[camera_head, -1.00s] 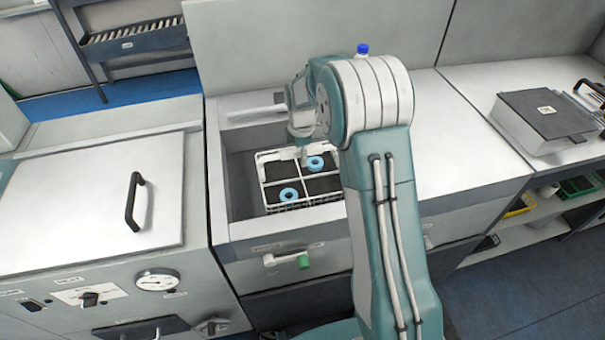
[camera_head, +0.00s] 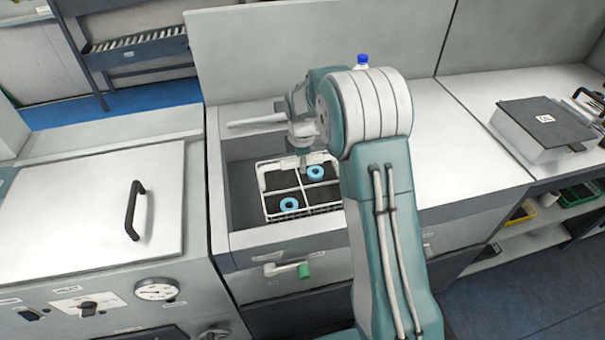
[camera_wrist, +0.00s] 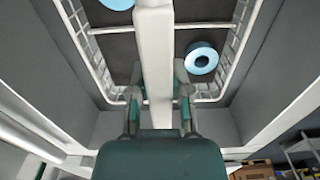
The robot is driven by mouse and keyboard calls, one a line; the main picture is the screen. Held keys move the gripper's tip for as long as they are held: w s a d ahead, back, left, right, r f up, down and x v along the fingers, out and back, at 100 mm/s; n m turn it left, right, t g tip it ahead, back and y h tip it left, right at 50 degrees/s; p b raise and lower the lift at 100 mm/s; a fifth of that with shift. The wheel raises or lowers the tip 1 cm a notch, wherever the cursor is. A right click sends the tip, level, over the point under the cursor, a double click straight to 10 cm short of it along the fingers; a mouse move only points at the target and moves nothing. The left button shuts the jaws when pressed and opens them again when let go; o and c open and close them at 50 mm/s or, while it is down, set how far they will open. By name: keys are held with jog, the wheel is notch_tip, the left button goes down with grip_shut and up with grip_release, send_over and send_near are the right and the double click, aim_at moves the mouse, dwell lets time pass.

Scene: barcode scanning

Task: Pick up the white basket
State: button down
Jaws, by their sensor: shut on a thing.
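The white basket (camera_head: 266,190) is a wire basket with a dark floor and a white central bar. It is inside the recessed grey sink (camera_head: 240,197) in the counter. Two blue rings lie in it, one at the front left (camera_head: 289,205) and one at the right (camera_head: 315,173). My gripper (camera_wrist: 158,95) is shut on the basket's white central bar (camera_wrist: 154,50), with a finger on each side. In the head view my arm hides part of the basket's right side, and the fingertips are hard to make out.
The sink walls stand close around the basket. A cabinet with a black handle (camera_head: 135,210) is at the left. A blue-capped bottle (camera_head: 361,61) stands behind my arm. A grey box (camera_head: 549,128) sits on the right counter.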

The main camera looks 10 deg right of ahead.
notch_tip(320, 180, up, 10)
jog(key=shift+f, duration=0.2)
jog(key=shift+r, duration=0.55)
